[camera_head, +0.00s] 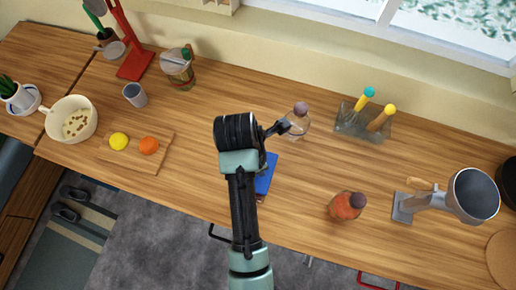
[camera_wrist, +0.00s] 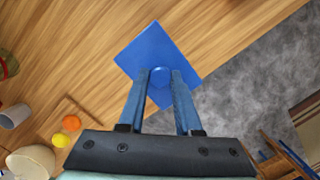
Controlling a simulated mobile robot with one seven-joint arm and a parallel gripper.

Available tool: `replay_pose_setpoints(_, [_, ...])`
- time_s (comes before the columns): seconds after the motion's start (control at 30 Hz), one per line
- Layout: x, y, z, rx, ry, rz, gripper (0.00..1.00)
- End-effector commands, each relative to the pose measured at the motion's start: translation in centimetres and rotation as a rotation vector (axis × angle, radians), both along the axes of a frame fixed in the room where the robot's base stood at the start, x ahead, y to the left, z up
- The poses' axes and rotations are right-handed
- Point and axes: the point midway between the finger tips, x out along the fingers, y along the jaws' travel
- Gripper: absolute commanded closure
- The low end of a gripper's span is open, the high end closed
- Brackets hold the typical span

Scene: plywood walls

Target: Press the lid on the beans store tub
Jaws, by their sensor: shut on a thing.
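A flat blue square lid (camera_wrist: 158,47) with a small round knob is in the wrist view; part of it shows in the head view (camera_head: 265,175) near the table's front edge. My gripper (camera_wrist: 160,77) is shut on the lid's knob. In the head view my arm hides the gripper and part of the lid. No tub shows clearly; I cannot tell whether one is under the lid. A white pot (camera_head: 58,128) with bean-like pieces inside stands at the far left.
A glass jar (camera_head: 298,125) stands behind the lid, an orange jar (camera_head: 345,207) to its right. A board (camera_head: 132,154) with yellow and orange fruit lies left. A utensil holder (camera_head: 362,125) is back right, a grey funnel-like stand (camera_head: 474,196) far right.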

Motion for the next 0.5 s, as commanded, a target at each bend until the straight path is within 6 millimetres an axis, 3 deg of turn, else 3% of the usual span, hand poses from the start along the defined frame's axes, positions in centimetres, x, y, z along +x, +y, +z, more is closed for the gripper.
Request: replay_pose_setpoints(0.5, [0.0, 0.0, -5.0, 0.001, 0.001, -0.001, 1.0])
